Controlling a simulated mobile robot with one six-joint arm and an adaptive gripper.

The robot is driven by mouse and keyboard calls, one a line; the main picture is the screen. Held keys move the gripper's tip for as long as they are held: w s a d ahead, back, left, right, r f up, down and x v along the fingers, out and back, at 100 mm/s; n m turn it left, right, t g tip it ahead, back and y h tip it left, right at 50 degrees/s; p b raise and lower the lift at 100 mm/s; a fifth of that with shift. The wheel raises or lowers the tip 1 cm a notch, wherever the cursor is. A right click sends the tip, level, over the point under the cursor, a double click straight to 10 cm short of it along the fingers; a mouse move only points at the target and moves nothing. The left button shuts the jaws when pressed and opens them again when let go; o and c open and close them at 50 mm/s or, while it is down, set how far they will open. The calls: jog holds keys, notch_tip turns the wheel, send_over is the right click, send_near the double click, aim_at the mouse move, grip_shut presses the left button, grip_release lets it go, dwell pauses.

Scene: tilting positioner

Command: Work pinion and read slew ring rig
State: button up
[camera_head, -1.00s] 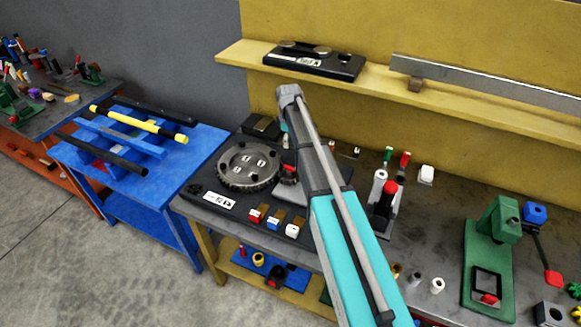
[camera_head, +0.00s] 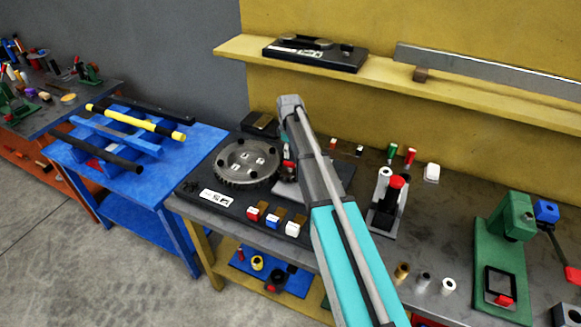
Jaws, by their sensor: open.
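The slew ring rig has a dark base plate (camera_head: 186,188) on the bench, with a white label (camera_head: 216,198) at its front left. The grey toothed slew ring (camera_head: 247,178) lies flat on it, with dark bolt holes and small pale marks too small to read. The pinion is at the ring's right side, mostly hidden by my arm; a dark and red part (camera_head: 289,167) shows there. Red, blue and white blocks (camera_head: 272,222) sit along the plate's front edge. My arm reaches over the rig's right side. My gripper is hidden behind my wrist.
A shelf (camera_head: 230,46) with a black fixture (camera_head: 316,53) and a long grey bar (camera_head: 480,76) runs behind. A red-topped stand (camera_head: 388,208) and green press (camera_head: 497,255) stand to the right. A blue table (camera_head: 60,157) with rods stands left.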

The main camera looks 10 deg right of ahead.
aim_at(289, 162)
jog(key=shift+f+b, duration=2.7)
jog(key=shift+f, duration=0.25)
grip_shut()
